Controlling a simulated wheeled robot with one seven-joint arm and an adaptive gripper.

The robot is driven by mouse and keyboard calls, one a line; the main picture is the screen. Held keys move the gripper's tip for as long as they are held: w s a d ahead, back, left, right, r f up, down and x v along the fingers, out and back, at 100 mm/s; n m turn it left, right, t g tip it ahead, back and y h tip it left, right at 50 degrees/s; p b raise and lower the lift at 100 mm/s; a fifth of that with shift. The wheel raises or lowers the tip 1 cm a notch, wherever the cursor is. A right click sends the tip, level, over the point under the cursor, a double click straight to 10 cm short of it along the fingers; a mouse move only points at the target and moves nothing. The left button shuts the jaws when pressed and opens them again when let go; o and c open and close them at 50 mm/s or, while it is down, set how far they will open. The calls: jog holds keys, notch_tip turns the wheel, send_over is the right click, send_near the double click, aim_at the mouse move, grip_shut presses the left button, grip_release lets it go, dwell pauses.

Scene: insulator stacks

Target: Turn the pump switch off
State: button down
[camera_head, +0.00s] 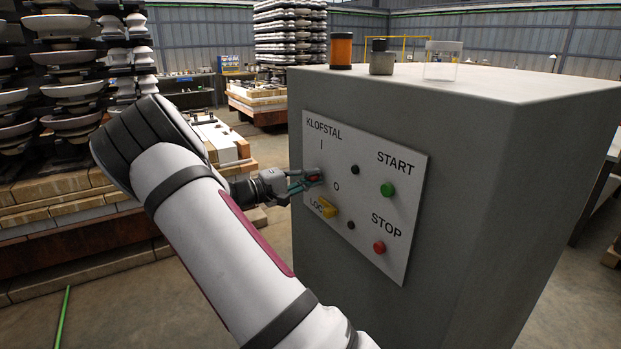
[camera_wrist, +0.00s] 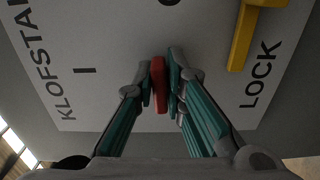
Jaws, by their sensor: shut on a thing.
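The white control panel (camera_head: 365,165) labelled KLOFSTAL is on the left face of a grey cabinet. The red pump switch handle (camera_wrist: 158,85) is between the fingertips of my gripper (camera_wrist: 160,76), which is shut on it. In the head view the red handle (camera_head: 314,177) shows as a small patch at my gripper (camera_head: 311,180), below the I mark and up-left of the O mark. My fingers hide part of the switch, and I cannot tell exactly which mark it points to. The yellow LOCK piece (camera_head: 327,208) sits below; it also shows in the wrist view (camera_wrist: 243,35).
A green START button (camera_head: 387,189) and a red STOP button (camera_head: 379,247) are on the panel's right. An orange-and-black cylinder (camera_head: 341,50), a grey jar (camera_head: 382,58) and a clear container (camera_head: 441,61) stand on the cabinet (camera_head: 520,85). Insulator stacks (camera_head: 68,90) stand at left.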

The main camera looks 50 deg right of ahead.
jog(key=c, duration=1.7)
grip_release()
jog(key=shift+a, duration=0.15)
jog(key=v, duration=1.2)
